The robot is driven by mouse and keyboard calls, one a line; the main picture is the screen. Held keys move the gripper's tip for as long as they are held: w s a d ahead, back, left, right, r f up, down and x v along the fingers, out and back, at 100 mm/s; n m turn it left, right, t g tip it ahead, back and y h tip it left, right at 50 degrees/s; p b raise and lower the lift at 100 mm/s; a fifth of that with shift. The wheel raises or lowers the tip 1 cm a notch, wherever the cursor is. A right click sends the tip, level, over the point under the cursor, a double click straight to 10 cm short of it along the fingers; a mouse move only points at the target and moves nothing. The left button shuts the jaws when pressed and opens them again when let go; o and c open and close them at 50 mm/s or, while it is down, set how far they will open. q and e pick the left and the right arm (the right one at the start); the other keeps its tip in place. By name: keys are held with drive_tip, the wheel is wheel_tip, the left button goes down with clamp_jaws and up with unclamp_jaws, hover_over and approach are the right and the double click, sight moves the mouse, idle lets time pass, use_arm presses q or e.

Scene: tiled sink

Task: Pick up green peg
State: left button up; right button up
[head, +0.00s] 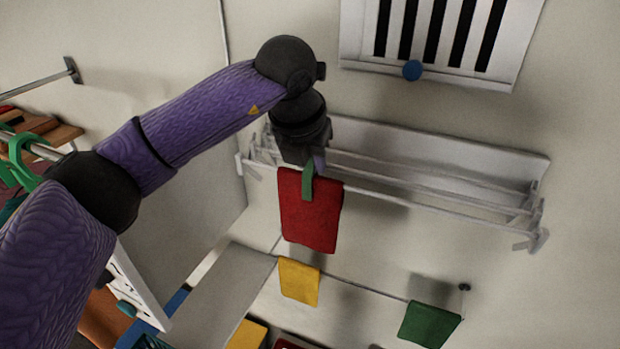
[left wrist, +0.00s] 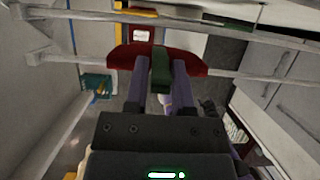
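The green peg (head: 308,181) sits at the top edge of a red cloth (head: 311,215) that hangs from the front bar of a white wall rack (head: 440,206). My left gripper (head: 314,164) is right at the peg, above the cloth. In the left wrist view, the green peg (left wrist: 160,68) stands between the two purple fingers of the left gripper (left wrist: 160,85), with a narrow gap seeming to show on each side. The red cloth (left wrist: 120,58) lies just beyond the fingertips.
A white striped panel (head: 350,40) with a blue knob (head: 412,70) is on the wall above the rack. A yellow cloth (head: 299,281) and a green cloth (head: 429,324) hang on a line below. Green hangers (head: 22,150) are at the far left.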

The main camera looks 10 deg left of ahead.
use_arm(q)
clamp_jaws()
drive_tip(key=shift+r, duration=0.1)
drive_tip(key=shift+r, duration=0.3)
wheel_tip(320, 180, up, 9)
drive_tip(key=shift+r+b, duration=0.1)
drive_tip(key=shift+b, duration=0.75)
drive_tip(key=shift+r, duration=0.3)
wheel_tip(320, 180, up, 6)
drive_tip(key=p, duration=0.5)
drive_tip(key=shift+f+p, duration=0.25)
drive_tip(key=shift+p, duration=0.15)
